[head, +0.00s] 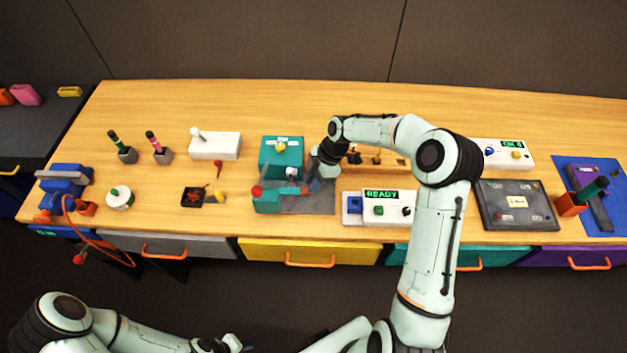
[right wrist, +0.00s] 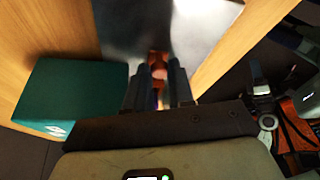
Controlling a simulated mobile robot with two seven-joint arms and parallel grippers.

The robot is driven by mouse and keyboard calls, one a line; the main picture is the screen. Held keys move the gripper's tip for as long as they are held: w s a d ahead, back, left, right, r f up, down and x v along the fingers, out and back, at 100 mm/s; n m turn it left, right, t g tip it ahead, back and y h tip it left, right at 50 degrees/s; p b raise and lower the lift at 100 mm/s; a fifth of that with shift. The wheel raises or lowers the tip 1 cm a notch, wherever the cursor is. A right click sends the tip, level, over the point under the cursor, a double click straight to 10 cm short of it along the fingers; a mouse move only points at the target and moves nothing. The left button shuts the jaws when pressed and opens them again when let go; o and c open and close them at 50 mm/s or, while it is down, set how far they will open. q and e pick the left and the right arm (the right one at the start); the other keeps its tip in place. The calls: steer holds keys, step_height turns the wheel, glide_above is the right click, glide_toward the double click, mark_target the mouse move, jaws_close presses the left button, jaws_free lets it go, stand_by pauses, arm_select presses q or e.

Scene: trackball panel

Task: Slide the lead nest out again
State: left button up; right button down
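A teal machine (head: 281,150) stands at the middle of the bench, with a lower teal block (head: 267,205) and a red ball knob (head: 257,191) at its front left. A grey plate (head: 318,205) lies beside it; a shiny metal plate (right wrist: 150,25) shows in the right wrist view. I cannot single out the lead nest. My right gripper (head: 313,180) is low over the plate, just right of the machine. In the right wrist view its fingers (right wrist: 158,90) are close together, with a small copper-coloured part (right wrist: 158,68) between them; contact is unclear. My left gripper (head: 232,343) is at the bottom edge, partly cut off.
A white box with a READY display (head: 381,195) stands close right of the plate. A wooden rack (head: 375,160) is behind my right arm. A small black tray (head: 195,197) lies to the left. A dark panel (head: 520,222) is farther right. The back of the bench is clear.

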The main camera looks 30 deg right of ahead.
steer(key=s+d, duration=0.1)
steer(key=d, duration=0.1)
steer(key=s+d+b, duration=0.1)
steer(key=s+d, duration=0.1)
steer(key=d, duration=0.1)
steer(key=s+d, duration=0.1)
steer(key=d, duration=0.1)
steer(key=shift+s+d, duration=0.15)
steer(key=shift+s, duration=0.05)
arm_select(q)
steer(key=shift+s+f, duration=0.65)
steer(key=shift+f, duration=0.25)
arm_select(e)
steer(key=shift+s+d, duration=0.2)
steer(key=shift+d, duration=0.15)
steer(key=c, duration=1)
jaws_free()
steer(key=shift+s+d, duration=0.1)
